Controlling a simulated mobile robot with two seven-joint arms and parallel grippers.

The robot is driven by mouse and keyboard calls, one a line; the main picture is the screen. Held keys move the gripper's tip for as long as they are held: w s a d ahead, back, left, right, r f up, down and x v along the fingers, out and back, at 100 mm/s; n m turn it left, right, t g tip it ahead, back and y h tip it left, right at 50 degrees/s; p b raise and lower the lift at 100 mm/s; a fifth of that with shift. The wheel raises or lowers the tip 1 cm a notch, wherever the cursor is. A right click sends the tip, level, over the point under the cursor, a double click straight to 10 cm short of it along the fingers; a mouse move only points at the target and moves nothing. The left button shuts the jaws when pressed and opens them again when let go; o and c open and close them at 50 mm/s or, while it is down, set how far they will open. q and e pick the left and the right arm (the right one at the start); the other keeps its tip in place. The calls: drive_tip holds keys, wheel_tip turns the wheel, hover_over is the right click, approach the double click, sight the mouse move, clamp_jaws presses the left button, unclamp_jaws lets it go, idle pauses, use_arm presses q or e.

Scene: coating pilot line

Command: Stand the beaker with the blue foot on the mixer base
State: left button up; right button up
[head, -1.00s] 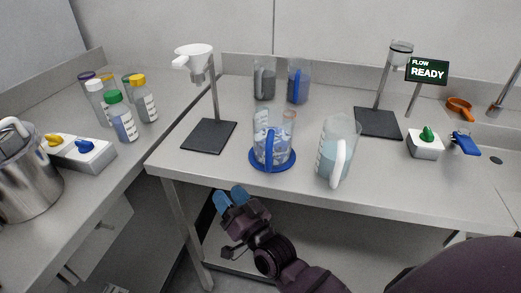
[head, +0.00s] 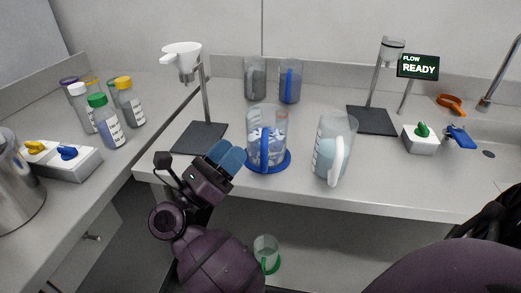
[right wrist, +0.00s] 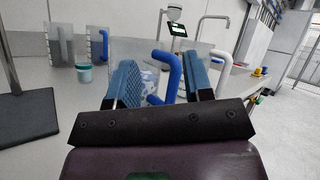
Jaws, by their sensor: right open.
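The beaker with the blue foot (head: 280,132) stands upright on the bench near its front edge. It is clear, with a blue handle facing the front and bluish-white contents. Its handle also shows in the right wrist view (right wrist: 168,72), between my fingers in the picture. My right gripper (head: 228,157) is open and empty, just left of the beaker at the bench edge, apparently not touching it. Two stands with dark flat bases, left (head: 200,138) and right (head: 372,120), stand on the bench; I cannot tell which thing is the mixer base. My left gripper is not in view.
A white-handled jug (head: 328,158) stands close right of the beaker. Two jugs, grey (head: 254,80) and blue-handled (head: 288,82), stand behind. A green-knobbed box (head: 418,146) is at right. A green-footed vessel (head: 264,247) is below the bench. Several bottles stand left.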

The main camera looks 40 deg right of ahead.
sight(264, 171)
drive_tip(key=a+f+m+g+y, duration=0.3)
drive_tip(key=f+m+g+y, duration=0.15)
drive_tip(key=m+y, duration=0.2)
drive_tip(key=shift+m+g+h, duration=0.25)
drive_tip(key=shift+g+h, duration=0.1)
drive_tip(key=d, duration=0.3)
drive_tip(key=s+d, duration=0.1)
drive_tip(key=d, duration=0.3)
drive_tip(key=s+d, duration=0.1)
drive_tip(key=d, duration=0.2)
drive_tip(key=shift+s+d+r+p, duration=0.1)
drive_tip(key=shift+d+r+p, duration=0.05)
drive_tip(key=shift+r+p, duration=0.2)
clamp_jaws()
drive_tip(key=shift+r, duration=0.1)
